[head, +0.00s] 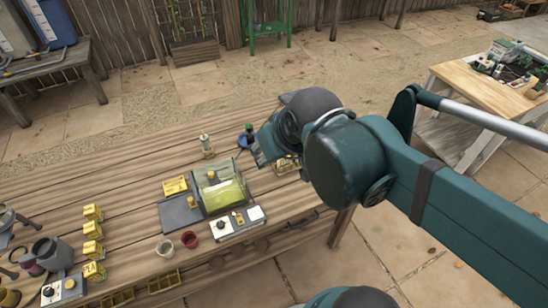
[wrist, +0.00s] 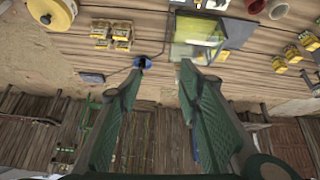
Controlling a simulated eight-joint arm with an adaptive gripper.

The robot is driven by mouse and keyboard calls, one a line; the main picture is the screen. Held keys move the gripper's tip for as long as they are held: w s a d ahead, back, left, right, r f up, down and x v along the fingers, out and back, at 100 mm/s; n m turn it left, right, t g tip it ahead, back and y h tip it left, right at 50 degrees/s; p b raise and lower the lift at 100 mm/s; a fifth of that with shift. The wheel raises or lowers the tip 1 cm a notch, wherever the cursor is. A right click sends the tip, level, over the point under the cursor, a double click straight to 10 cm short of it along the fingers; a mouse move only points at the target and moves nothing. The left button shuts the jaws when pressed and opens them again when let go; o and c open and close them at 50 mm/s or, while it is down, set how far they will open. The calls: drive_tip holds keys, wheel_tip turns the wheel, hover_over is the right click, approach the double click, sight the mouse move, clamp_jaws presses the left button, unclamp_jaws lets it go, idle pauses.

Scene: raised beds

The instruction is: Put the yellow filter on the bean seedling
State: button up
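A translucent yellow panel (head: 226,192), which looks like the yellow filter, lies in or on a grey-framed box on the bench. I cannot make out a bean seedling for certain. A small blue item with a dark green top (head: 245,138) stands beyond the box; a blue item (wrist: 142,62) also shows near my left fingertip in the wrist view. My gripper (wrist: 160,78) is open and empty, its fingers wide apart above the bench; my arm hides it in the head view.
Yellow packets (head: 93,231) stand at the bench's left. Pale and red pots (head: 189,240) and a small white control box (head: 238,223) sit near the front edge. A white bottle (head: 206,145) stands behind. Bare planks (head: 120,180) lie at the left rear.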

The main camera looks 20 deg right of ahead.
drive_tip(key=shift+s+d+f+m, duration=0.1)
drive_tip(key=shift+s+f+m, duration=0.15)
drive_tip(key=shift+s, duration=0.2)
drive_tip(key=shift+s+f+m, duration=0.15)
drive_tip(key=shift+s+f, duration=0.05)
drive_tip(key=shift+s, duration=0.2)
drive_tip(key=shift+f+b, duration=1.55)
drive_tip(key=shift+b, duration=0.05)
